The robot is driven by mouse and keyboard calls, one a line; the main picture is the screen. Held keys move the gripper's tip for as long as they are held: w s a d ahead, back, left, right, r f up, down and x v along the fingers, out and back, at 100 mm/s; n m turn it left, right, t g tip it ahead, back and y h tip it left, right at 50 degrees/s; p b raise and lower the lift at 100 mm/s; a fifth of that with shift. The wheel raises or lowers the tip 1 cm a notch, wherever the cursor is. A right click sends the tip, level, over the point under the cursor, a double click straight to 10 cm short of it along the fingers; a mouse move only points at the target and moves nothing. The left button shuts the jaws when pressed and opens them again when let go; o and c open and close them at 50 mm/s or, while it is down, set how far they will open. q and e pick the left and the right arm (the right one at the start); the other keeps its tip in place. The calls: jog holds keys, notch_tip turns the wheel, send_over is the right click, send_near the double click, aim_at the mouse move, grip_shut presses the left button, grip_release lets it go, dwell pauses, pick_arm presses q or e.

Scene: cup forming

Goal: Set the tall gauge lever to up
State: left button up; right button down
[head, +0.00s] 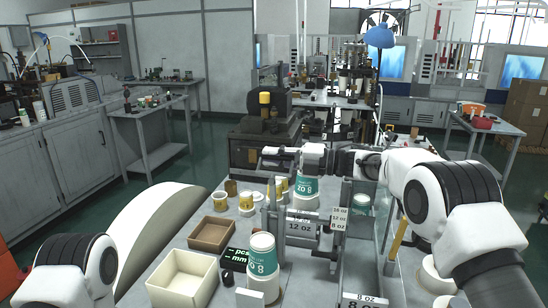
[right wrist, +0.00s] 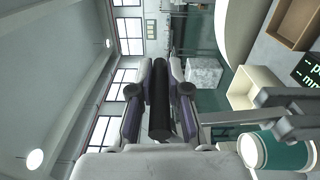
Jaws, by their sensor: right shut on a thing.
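My right gripper (head: 272,156) reaches in from the right, held level above the bench. In the right wrist view its two fingers are closed on a black cylindrical grip (right wrist: 160,100), which looks like the tall gauge lever's handle. The lever's link to the gauge is hidden, so I cannot tell its position for certain. The grey gauge frame (head: 300,241) stands below, with 16 oz, 12 oz and 8 oz labels. A grey bar of it also shows in the right wrist view (right wrist: 245,116). My left arm shows at the lower left; its gripper is out of view.
A teal 8 oz cup (head: 262,254) stands in front of the gauge. A cream box (head: 183,281), a brown tray (head: 213,233) and a black display (head: 234,258) lie to the left. Another teal cup (head: 304,188) is just under my right gripper.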

dwell(0.3)
jog(key=c, duration=1.1)
grip_release()
jog(key=shift+a, duration=0.1)
jog(key=shift+c, duration=0.2)
jog(key=v, duration=1.2)
